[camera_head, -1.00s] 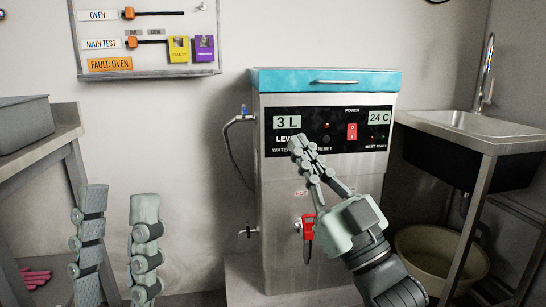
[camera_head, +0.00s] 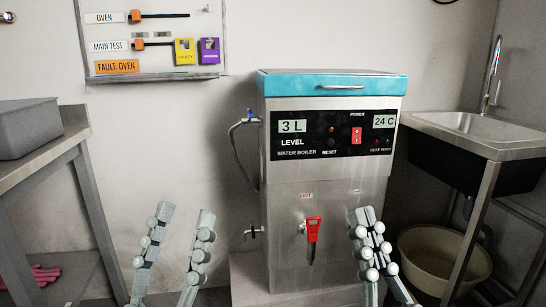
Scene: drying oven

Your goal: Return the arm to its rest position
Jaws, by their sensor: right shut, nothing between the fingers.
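My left gripper (camera_head: 172,258) is at the lower left of the head view, fingers pointing up and well apart, with nothing between them. My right gripper (camera_head: 372,243) is at the lower right, in front of the boiler's lower right part. Its fingers are closed together and hold nothing. The rest of both arms is below the picture's edge. The water boiler (camera_head: 285,190) stands behind the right gripper, with a teal lid (camera_head: 340,86), a control panel (camera_head: 310,133) reading 3 L and 24 C, and a red tap (camera_head: 313,229).
A metal sink (camera_head: 475,130) stands at the right, with a beige basin (camera_head: 440,258) below. A table with a grey bin (camera_head: 28,128) stands at the left. A board (camera_head: 150,70) with switches and tags hangs on the wall. The wall space between table and boiler is clear.

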